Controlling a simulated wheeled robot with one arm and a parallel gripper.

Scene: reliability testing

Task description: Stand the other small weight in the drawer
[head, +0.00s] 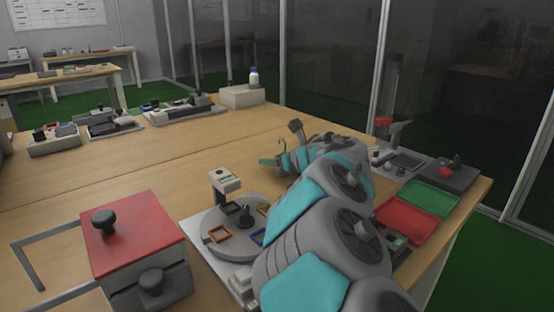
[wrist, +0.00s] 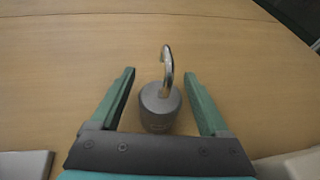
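A small grey cylindrical weight (wrist: 160,107) with a shiny metal hook on top stands upright on the wooden table in the wrist view. My gripper (wrist: 160,76) is open, with one teal finger on each side of the weight and a gap to it on both sides. A red-topped grey box (head: 135,240) with a black knob on top stands at the front left. Its front has a dark knob (head: 151,281), perhaps the drawer's.
A round grey turntable (head: 225,233) with small coloured frames stands right of the box. Green (head: 430,198) and red (head: 406,220) trays lie at the right edge. The middle left of the table is clear.

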